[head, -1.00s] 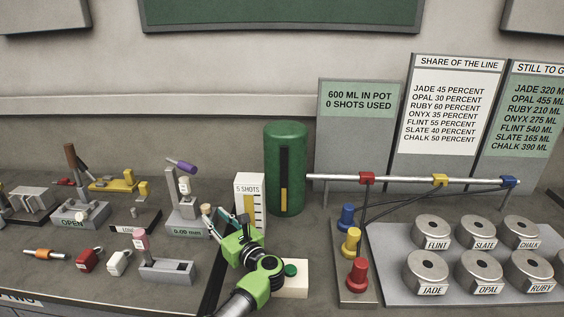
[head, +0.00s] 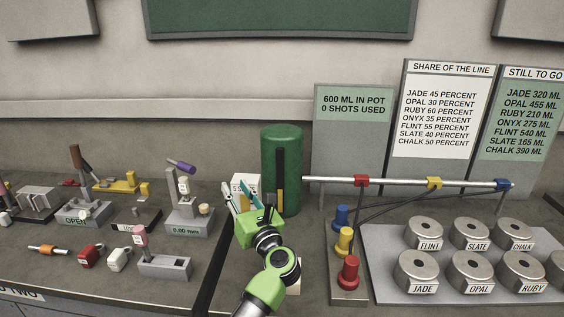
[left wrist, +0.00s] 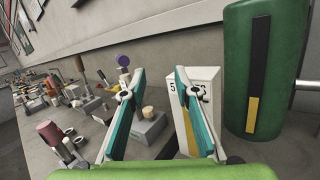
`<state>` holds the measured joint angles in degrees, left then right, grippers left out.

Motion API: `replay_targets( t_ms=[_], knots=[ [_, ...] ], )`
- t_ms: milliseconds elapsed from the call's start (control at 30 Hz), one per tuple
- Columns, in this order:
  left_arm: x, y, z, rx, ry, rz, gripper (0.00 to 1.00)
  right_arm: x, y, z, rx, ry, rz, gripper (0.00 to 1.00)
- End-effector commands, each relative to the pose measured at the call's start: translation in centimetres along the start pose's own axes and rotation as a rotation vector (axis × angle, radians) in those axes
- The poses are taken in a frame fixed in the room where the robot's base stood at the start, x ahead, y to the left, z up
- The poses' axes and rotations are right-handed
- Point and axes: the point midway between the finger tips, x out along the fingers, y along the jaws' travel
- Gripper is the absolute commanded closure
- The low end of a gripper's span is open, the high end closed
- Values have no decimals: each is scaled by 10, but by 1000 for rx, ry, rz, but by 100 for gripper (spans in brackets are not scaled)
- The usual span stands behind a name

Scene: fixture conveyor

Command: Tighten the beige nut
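A small beige round piece (head: 204,210), which looks like the beige nut, sits on the right part of a grey block (head: 185,222) marked 0.00 mm. It also shows in the left wrist view (left wrist: 148,112), seen between the two fingers but beyond them. My left gripper (head: 236,196) is to the right of it in the head view, in front of the white shot box. In the left wrist view the gripper's teal fingers (left wrist: 155,82) are spread wide with nothing between them. My right gripper is not in view.
A white box (head: 245,183) and a green pot (head: 282,170) stand close behind my left gripper. A pink-topped post (head: 139,235) stands in front.

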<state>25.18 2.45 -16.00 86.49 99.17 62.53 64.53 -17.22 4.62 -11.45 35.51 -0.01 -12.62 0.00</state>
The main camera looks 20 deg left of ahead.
Motion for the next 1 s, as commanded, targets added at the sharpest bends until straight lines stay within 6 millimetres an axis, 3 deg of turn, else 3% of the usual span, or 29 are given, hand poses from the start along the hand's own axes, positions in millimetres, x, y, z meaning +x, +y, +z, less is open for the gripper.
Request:
replay_targets(
  t_ms=[200, 600, 1000],
  knots=[
    [-5, -26, 36, 67, -103, -99, 72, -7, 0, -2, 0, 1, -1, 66],
    [-23, -72, 88, 181, -273, -255, 72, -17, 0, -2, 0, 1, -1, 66],
    [-31, -86, 102, 212, -320, -297, 72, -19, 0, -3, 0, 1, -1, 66]
  ],
)
